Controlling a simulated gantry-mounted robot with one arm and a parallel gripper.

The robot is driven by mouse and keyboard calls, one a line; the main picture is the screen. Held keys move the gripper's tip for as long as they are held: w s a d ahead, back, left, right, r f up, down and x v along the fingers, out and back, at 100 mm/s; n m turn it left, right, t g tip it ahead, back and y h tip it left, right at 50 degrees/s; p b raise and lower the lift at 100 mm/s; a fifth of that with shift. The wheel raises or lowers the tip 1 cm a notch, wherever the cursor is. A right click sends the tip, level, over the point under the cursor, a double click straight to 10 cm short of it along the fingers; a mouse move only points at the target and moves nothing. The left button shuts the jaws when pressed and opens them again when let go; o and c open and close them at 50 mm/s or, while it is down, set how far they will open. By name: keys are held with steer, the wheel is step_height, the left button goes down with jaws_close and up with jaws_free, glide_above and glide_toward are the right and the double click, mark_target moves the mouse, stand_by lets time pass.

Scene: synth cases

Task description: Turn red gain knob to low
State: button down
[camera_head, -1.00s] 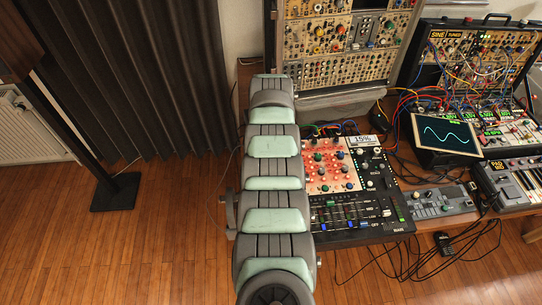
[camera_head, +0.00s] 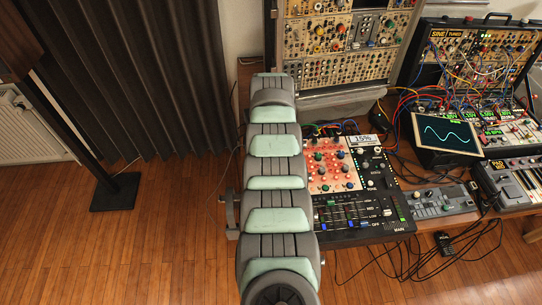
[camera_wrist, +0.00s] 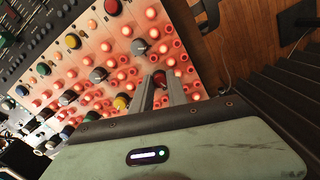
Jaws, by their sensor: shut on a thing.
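The mixer panel (camera_head: 335,183) lies on the table, with a pale, red-lit section of knobs and a black fader section. In the wrist view, its red-lit knob field (camera_wrist: 75,88) spreads to the left of my gripper. My gripper (camera_wrist: 159,86) is shut on a red knob (camera_wrist: 159,77), whose top shows between the two grey fingers. In the head view my arm hides the gripper and this knob. The knob's pointer and scale marks cannot be made out.
A small display (camera_head: 363,140) at the panel's top seems to read 15%. A tilted screen with a wave (camera_head: 446,132), a small grey unit (camera_head: 440,202) and a keyboard (camera_head: 510,181) stand to the right. Several cables hang between them. A modular rack (camera_head: 340,45) stands behind.

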steer(key=n, duration=0.4)
steer(key=shift+n, duration=0.3)
steer(key=shift+n+b, duration=0.5)
steer(key=shift+n, duration=1.4)
steer(key=c, duration=1.3)
jaws_free()
step_height(320, 180, up, 11)
steer(key=p, duration=0.2)
